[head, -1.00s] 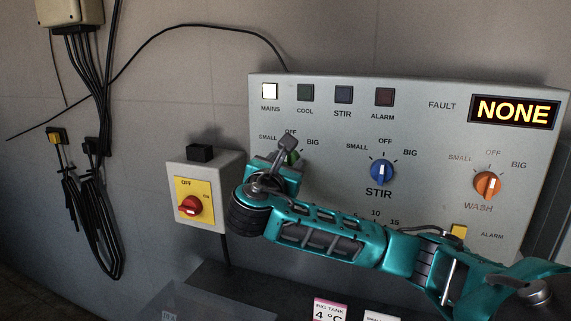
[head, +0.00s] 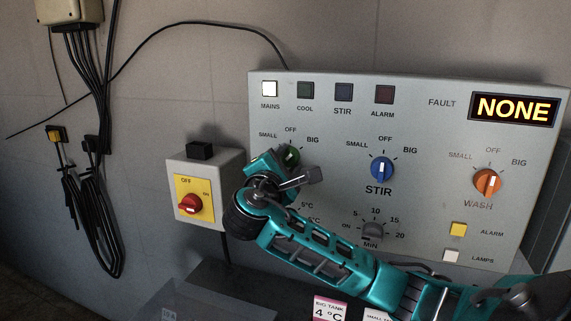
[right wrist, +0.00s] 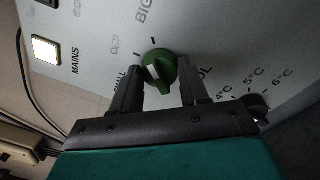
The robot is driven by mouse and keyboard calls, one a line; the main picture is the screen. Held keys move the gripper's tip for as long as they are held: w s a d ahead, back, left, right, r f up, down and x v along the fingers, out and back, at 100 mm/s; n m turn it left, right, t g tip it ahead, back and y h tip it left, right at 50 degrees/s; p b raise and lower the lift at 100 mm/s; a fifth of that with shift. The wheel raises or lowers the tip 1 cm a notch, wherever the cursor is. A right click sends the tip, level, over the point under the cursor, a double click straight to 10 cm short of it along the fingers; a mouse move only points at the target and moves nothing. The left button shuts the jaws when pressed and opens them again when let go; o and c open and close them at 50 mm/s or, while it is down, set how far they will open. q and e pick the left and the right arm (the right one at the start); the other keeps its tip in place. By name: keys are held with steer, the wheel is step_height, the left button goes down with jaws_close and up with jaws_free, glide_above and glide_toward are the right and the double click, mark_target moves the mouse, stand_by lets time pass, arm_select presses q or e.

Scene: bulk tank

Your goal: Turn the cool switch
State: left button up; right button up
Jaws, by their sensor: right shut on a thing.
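The green cool switch (head: 292,154) is on the upper left of the grey control panel, beneath the SMALL, OFF and BIG marks. My right gripper (head: 284,160) is at it, partly covering it. In the right wrist view the green knob (right wrist: 160,70) sits between the two dark fingers of the gripper (right wrist: 160,78), which is shut on it. A white mark shows on the knob; its exact setting is hard to read. The cool lamp (head: 305,90) looks dark green, while the mains lamp (head: 269,89) is bright white. My left gripper is not in view.
The blue stir knob (head: 382,170) and orange wash knob (head: 487,183) are to the right. A grey box with a red rotary switch (head: 190,204) is on the wall to the left. The fault display (head: 514,108) reads NONE. My right forearm crosses the lower panel.

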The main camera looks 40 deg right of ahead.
steer(key=shift+f+m, duration=0.1)
steer(key=shift+m, duration=0.9)
steer(key=o, duration=1.1)
steer(key=shift+c, duration=0.2)
steer(key=shift+a, duration=0.1)
steer(key=v, duration=1.2)
steer(key=shift+s+a+b, duration=0.15)
steer(key=shift+a+b, duration=0.2)
